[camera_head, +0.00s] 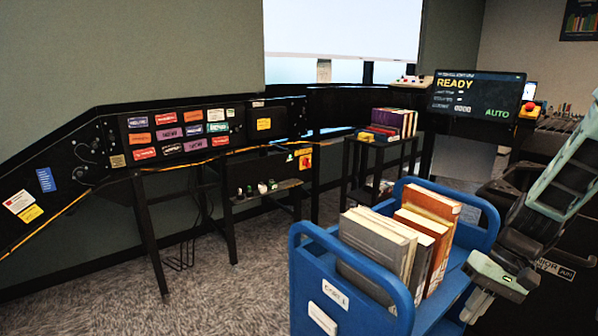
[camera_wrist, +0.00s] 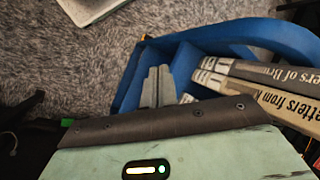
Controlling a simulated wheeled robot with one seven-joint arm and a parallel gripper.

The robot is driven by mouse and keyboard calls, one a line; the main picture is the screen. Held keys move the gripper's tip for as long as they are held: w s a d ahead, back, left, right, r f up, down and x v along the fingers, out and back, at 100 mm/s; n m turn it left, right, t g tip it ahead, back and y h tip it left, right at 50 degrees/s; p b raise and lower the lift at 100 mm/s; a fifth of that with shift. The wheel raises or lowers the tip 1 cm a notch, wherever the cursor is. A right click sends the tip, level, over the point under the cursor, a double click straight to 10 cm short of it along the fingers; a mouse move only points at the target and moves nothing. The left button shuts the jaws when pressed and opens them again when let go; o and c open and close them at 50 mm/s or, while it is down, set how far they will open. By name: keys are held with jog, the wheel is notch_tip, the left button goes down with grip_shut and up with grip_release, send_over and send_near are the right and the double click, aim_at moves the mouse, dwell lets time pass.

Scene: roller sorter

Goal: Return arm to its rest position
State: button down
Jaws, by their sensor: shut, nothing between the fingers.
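My gripper (camera_head: 477,306) is at the lower right in the head view, beside the right side of the blue book cart (camera_head: 304,254). In the wrist view my gripper (camera_wrist: 157,86) shows its two grey fingers together, with nothing between them. The blue cart (camera_wrist: 132,82) lies beyond the fingers there, with books (camera_wrist: 262,84) to their right. I cannot tell whether the fingers touch the cart. My arm comes down from the right edge of the head view.
Books (camera_head: 380,250) stand upright in the cart. A black stand (camera_head: 352,168) with more books (camera_head: 392,122) is behind it. A screen (camera_head: 476,95) reads READY and AUTO. A dark bin (camera_head: 560,262) stands at the right. Carpet (camera_head: 225,285) is clear at the left.

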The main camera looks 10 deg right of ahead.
jog(key=s+a+r+n+t+h, duration=0.4)
jog(key=a+r+h, duration=0.1)
jog(key=a+r, duration=0.35)
jog(key=s+a+r+n+g+p, duration=0.1)
jog(key=s+a+r+n+p, duration=0.1)
jog(key=s+a, duration=0.4)
jog(key=s+a+r+n+g+p, duration=0.1)
jog(key=s+a+r+n, duration=0.3)
jog(key=a, duration=0.6)
jog(key=shift+s+a+n+g+p, duration=0.15)
jog(key=shift+s+n+g+p, duration=0.35)
jog(key=shift+s, duration=0.75)
